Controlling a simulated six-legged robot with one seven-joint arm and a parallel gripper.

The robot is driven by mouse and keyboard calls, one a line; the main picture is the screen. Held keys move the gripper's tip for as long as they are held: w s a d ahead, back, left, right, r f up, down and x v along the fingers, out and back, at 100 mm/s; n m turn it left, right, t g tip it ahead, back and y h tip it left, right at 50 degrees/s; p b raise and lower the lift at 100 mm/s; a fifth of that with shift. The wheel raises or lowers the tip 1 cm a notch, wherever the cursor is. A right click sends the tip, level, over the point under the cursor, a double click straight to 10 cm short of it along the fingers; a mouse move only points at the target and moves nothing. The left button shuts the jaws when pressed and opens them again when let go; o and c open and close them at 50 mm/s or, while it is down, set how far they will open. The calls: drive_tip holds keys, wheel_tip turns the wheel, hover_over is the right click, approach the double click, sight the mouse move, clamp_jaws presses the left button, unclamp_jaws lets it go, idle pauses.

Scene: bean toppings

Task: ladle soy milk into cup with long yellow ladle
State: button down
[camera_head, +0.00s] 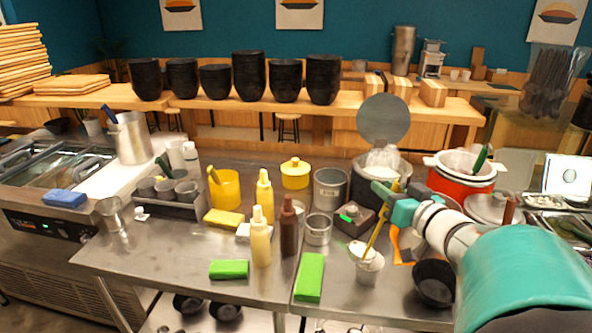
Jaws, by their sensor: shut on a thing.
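My gripper (384,198), at the end of my teal and white arm, is shut on the long yellow ladle (374,235). The ladle slants down and left from the jaws, and its lower end is at the mouth of a small pale cup (370,275) near the table's front. A white patch shows at the ladle's end; I cannot tell whether it is the ladle's bowl or soy milk. A dark pot (364,179) with whitish contents stands behind my gripper, its round lid raised. My gripper hides part of this pot. How full the cup is cannot be told.
A red pot (464,179) stands right of my gripper, and a black bowl (434,283) right of the cup. A metal canister (318,230), a brown bottle (289,226) and a green block (309,277) stand or lie to the left. Some bare table shows in front.

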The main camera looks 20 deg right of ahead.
drive_tip(key=shift+w+d+r+m, duration=0.15)
drive_tip(key=shift+d+m, duration=0.15)
drive_tip(key=shift+d, duration=0.3)
drive_tip(key=shift+w+d+r+m, duration=0.1)
drive_tip(key=shift+d+m, duration=0.2)
drive_tip(key=shift+d, duration=0.3)
drive_tip(key=shift+w+d+f+m+g+y, duration=0.4)
drive_tip(key=shift+d+f+m, duration=1.15)
drive_tip(key=shift+d, duration=1.25)
drive_tip(key=shift+w+d+f+m+g+y, duration=0.2)
drive_tip(key=shift+w+d+f+m+y, duration=0.35)
drive_tip(key=shift+d+f+m, duration=1.65)
drive_tip(key=shift+w+d+f+m+g+y, duration=0.35)
drive_tip(key=shift+w+d+f+m, duration=0.55)
drive_tip(key=shift+d, duration=2.5)
drive_tip(key=shift+s+f+n, duration=0.2)
drive_tip(key=shift+s+n, duration=0.05)
drive_tip(key=shift+s, duration=0.05)
